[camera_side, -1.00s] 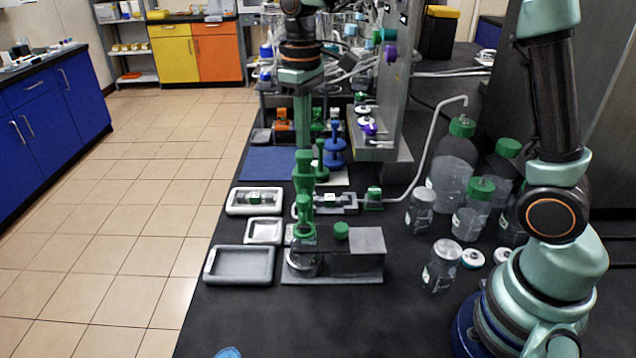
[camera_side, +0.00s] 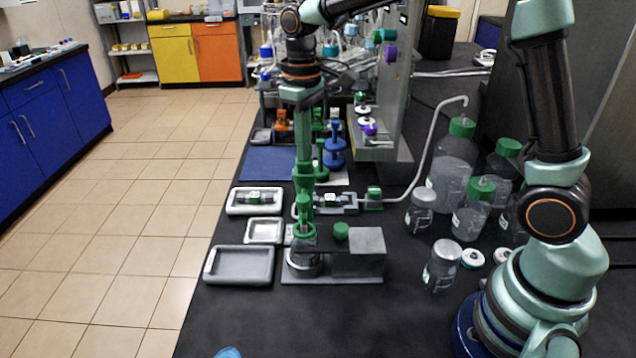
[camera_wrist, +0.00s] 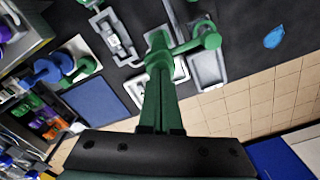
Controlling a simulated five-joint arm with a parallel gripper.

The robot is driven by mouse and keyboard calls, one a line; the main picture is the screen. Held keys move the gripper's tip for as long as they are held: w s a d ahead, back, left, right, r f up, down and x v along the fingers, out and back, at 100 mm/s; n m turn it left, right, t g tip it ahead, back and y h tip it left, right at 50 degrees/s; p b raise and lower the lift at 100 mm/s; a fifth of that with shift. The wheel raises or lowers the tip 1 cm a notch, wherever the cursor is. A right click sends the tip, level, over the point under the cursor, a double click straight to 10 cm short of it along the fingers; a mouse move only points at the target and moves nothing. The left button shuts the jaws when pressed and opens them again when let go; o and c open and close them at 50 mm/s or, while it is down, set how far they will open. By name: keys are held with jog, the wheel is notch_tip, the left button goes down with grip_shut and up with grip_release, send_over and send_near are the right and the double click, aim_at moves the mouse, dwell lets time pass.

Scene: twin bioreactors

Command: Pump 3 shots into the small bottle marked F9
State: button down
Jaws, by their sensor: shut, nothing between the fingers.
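My gripper (camera_side: 303,168) is shut, its green fingers pointing down onto a green pump head (camera_side: 305,200). Both are green, so the line between them is hard to see. In the wrist view the fingertips (camera_wrist: 158,65) meet the pump head, and its arm (camera_wrist: 190,48) reaches right to a round end (camera_wrist: 211,41). In the side view a green ring-like end (camera_side: 305,231) hangs above a small clear bottle (camera_side: 303,262) on a grey stand (camera_side: 330,275). I cannot read an F9 mark.
A green knob (camera_side: 341,230) and a grey block (camera_side: 367,254) belong to the stand's right side. Grey trays (camera_side: 238,278) lie to the left. Capped jars (camera_side: 442,265) and larger bottles (camera_side: 471,210) stand to the right. A blue mat (camera_side: 268,163) lies behind.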

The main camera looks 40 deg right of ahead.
jog(key=shift+f, duration=0.45)
jog(key=shift+r, duration=1.8)
notch_tip(320, 180, up, 6)
